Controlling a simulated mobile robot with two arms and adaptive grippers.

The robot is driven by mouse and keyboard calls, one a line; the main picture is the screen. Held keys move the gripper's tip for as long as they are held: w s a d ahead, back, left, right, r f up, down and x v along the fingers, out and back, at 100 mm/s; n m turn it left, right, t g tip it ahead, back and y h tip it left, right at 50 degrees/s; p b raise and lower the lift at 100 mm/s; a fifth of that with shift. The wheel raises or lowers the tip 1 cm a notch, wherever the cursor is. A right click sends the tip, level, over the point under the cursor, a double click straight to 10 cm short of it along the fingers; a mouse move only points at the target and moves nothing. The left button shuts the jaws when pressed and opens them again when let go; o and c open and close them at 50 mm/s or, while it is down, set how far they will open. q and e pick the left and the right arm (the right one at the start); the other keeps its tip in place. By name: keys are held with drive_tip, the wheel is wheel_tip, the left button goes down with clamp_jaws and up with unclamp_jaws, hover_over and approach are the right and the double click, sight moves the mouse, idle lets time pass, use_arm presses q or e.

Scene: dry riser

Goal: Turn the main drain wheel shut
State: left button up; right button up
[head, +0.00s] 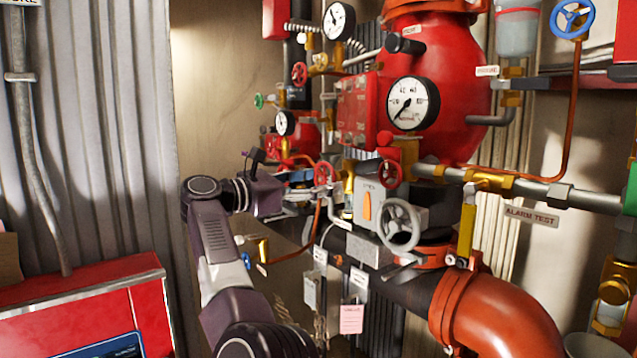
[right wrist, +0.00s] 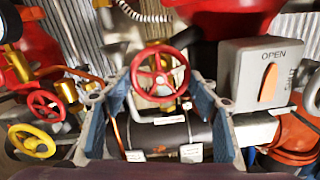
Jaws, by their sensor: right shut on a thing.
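A small red handwheel (right wrist: 160,70) sits between the two blue-padded fingers of my right gripper (right wrist: 150,92) in the right wrist view. The fingers stand on either side of its rim. In the head view my right gripper (head: 306,178) reaches in from the left to this red wheel (head: 323,173), in front of the pipework. It is shut on the wheel. Its fingers are small and partly lost among the fittings there. I cannot read a label that names the wheel. My left gripper is in neither view.
Close to the right are another red wheel (head: 390,173), a grey box with an orange lever (head: 367,207) and a grey handwheel (head: 400,224). The wrist view shows a yellow wheel (right wrist: 31,141) at left. A thick dark pipe (head: 400,288) runs below. A red cabinet (head: 85,300) stands lower left.

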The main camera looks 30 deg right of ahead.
drive_tip(key=shift+f, duration=0.15)
drive_tip(key=o, duration=1.2)
drive_tip(key=shift+c, duration=0.2)
drive_tip(key=shift+a, duration=0.1)
drive_tip(key=a, duration=1.1)
drive_tip(key=shift+s+a, duration=0.35)
drive_tip(key=shift+s, duration=0.05)
